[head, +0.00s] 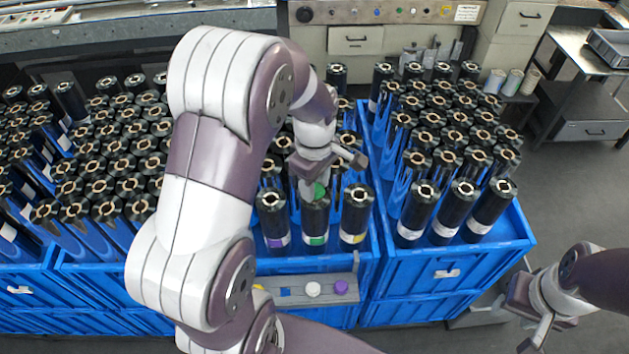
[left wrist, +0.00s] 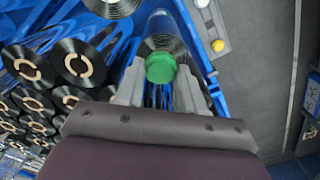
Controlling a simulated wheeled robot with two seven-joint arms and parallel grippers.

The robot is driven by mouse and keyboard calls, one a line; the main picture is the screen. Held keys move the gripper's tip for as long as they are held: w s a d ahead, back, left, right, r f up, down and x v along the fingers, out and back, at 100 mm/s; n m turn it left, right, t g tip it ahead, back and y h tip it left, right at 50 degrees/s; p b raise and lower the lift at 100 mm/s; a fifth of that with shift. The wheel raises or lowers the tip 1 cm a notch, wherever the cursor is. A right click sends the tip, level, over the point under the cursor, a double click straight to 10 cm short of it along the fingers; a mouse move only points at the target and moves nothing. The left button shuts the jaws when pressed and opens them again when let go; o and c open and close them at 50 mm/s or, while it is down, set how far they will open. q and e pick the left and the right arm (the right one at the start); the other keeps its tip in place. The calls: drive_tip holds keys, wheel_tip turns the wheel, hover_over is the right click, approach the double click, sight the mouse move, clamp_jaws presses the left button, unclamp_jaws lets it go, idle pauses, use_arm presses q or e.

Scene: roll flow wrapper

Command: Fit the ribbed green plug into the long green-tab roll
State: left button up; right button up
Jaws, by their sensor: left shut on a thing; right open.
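The ribbed green plug (left wrist: 160,68) is between the fingers of my left gripper (left wrist: 158,88), which is shut on it. In the head view the plug (head: 319,190) shows at the top of the long green-tab roll (head: 315,226), a black roll with a green band. In the left wrist view the plug is in line with the black roll end (left wrist: 163,44) behind it; I cannot tell whether it is inside the core. My left gripper (head: 318,176) is above that roll. My right gripper (head: 527,326) is open and empty at the lower right, away from the rolls.
A purple-tab roll (head: 273,219) and a yellow-tab roll (head: 355,217) flank the green-tab one closely. A small tray (head: 272,301) on the front of the blue crate (head: 400,290) area holds a white plug (head: 313,289) and a purple plug (head: 341,287). Several black rolls crowd the crates.

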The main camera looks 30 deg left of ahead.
use_arm(q)
drive_tip(key=shift+s, duration=0.15)
drive_tip(key=shift+f+b, duration=0.3)
drive_tip(key=shift+f, duration=0.3)
drive_tip(key=o, duration=0.7)
wheel_tip(320, 180, up, 11)
drive_tip(key=p, duration=0.9)
drive_tip(key=shift+p, duration=0.4)
